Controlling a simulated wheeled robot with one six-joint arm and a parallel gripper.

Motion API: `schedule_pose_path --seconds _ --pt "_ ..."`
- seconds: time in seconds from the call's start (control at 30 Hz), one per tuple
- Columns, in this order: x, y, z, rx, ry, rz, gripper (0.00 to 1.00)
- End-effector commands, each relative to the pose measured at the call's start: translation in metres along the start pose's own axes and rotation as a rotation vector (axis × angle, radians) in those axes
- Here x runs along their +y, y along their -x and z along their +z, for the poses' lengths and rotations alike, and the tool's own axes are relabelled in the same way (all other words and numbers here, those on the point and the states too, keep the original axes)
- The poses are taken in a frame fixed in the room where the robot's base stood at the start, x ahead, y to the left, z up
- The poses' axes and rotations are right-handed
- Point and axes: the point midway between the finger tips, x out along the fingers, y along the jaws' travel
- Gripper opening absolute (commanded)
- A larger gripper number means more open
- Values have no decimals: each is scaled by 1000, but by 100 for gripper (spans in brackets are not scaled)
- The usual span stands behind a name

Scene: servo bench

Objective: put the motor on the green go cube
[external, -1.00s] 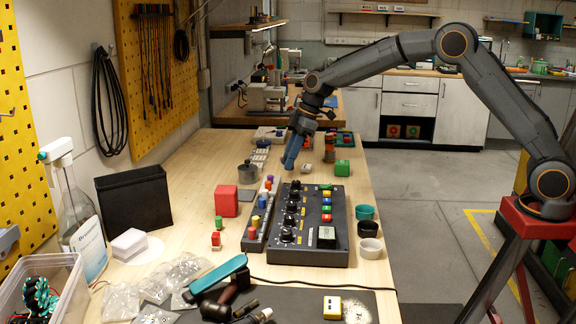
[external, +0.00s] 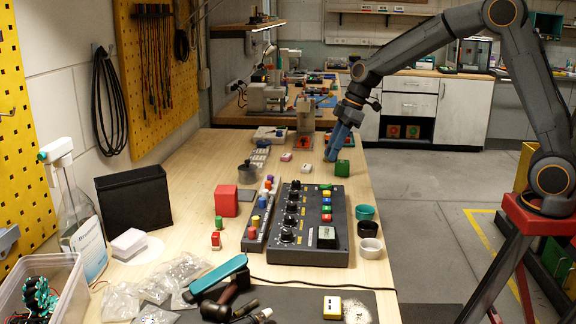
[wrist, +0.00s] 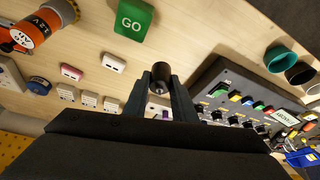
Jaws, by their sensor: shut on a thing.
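My gripper (external: 331,157) is shut on the motor (wrist: 160,76), a small dark cylinder held between the two fingertips in the wrist view. In the external view the motor is not clearly seen. The green go cube (external: 342,168) stands on the bench near its right edge, just right of and below my fingertips in the external view. The cube (wrist: 134,18) also shows at the top of the wrist view with "GO" on its face. The motor is apart from the cube in the wrist view.
A control box (external: 308,225) with knobs and coloured buttons lies nearer the external camera. Small pink (wrist: 71,72) and white (wrist: 114,62) blocks are close.

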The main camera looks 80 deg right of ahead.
Motion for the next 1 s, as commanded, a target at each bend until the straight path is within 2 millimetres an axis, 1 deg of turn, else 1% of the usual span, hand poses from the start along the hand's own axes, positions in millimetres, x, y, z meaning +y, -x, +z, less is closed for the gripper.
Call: schedule_pose_path --seconds 0.03,0.2,0.3,0.4,0.47,0.57,0.8,0.9,1.0 --pt "8 20 2 1 -16 9 1" --pt "30 56 10 -1 -64 28 1" --pt "41 72 14 0 -85 37 1" --pt "48 83 16 -1 -100 43 1" --pt "50 86 18 -1 -106 45 1" --pt "52 84 21 -2 -112 46 1" --pt "52 46 37 -3 -114 45 1" --pt "53 35 41 -2 -113 46 1" --pt "53 30 43 0 -112 48 1"
